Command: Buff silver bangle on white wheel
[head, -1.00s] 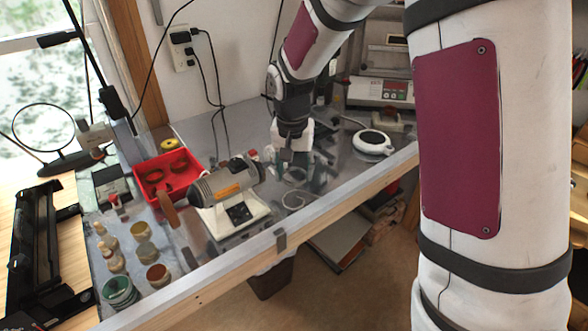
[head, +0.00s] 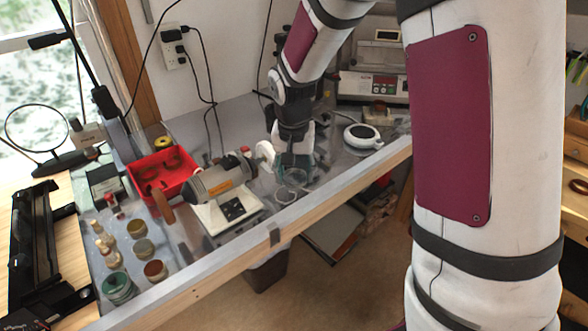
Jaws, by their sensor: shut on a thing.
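The buffing machine (head: 220,183) is a grey motor on a white base, near the middle of the bench. Its white wheel (head: 265,153) is on the right end, and a brown wheel (head: 164,206) is on the left end. My gripper (head: 293,168) points down just right of the white wheel, low over the bench. It is shut on a thin silver bangle (head: 292,179), which shows small at the fingertips. I cannot tell whether the bangle touches the wheel. The fingers are small and partly blurred into the background.
Another pale ring shape (head: 286,195) lies on the bench near the front edge. A red tray (head: 160,178) with brown rings stands left of the machine, several small pots (head: 143,249) at front left. A round white device (head: 362,136) stands to the right.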

